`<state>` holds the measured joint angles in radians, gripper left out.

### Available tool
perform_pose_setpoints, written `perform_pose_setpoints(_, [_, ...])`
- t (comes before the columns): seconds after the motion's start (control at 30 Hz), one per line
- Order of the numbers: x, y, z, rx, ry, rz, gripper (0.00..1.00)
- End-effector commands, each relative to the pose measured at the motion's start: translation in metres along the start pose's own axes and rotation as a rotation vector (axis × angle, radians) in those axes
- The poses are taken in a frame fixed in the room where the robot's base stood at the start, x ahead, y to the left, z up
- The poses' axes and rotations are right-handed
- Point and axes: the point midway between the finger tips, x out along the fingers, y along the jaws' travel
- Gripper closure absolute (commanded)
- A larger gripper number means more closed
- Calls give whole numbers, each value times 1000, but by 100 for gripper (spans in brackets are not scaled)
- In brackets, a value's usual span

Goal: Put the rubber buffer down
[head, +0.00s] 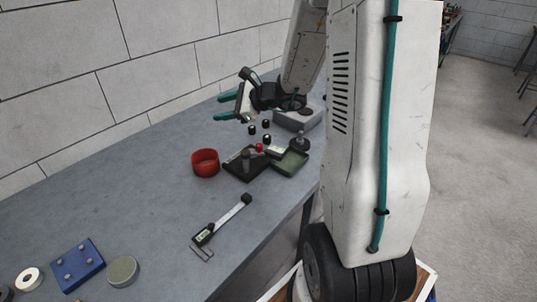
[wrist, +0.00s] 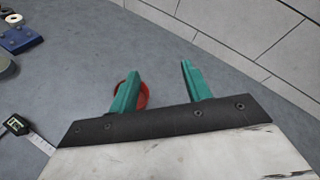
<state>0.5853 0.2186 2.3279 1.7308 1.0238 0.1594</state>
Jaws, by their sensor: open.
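My gripper (head: 218,107) is open and empty, above the far part of the bench near the wall. Its two teal fingers also show spread apart in the wrist view (wrist: 160,68), with only bare bench between their tips. Several small black cylinders, possibly rubber buffers (head: 266,138), stand on the bench below and right of the gripper in the head view. They are apart from the fingers. I cannot tell which one the task means. No cylinder shows in the wrist view, where the gripper body hides much of the bench.
A red round container (head: 205,169) stands beside a dark tray (head: 233,173) and a green tray (head: 293,166). A grey box (head: 290,121) is behind. A caliper (head: 222,220), blue block (head: 80,264), round tin (head: 123,271) and white roll (head: 28,280) lie nearer. The left bench is mostly clear.

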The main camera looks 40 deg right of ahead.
Motion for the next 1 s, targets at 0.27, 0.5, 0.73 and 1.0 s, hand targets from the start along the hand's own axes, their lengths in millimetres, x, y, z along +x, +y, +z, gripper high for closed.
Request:
perform_pose_setpoints(0.27, [-48, 158, 135, -755, -109, 589, 51])
perform_pose_setpoints(0.5, [-140, 242, 145, -1391, -75, 1022, 51])
perform_pose_setpoints(0.73, [-206, 250, 126, -1801, 52, 1270, 51])
perform_pose_setpoints(1.0, [-224, 246, 120, -1906, 110, 1336, 51])
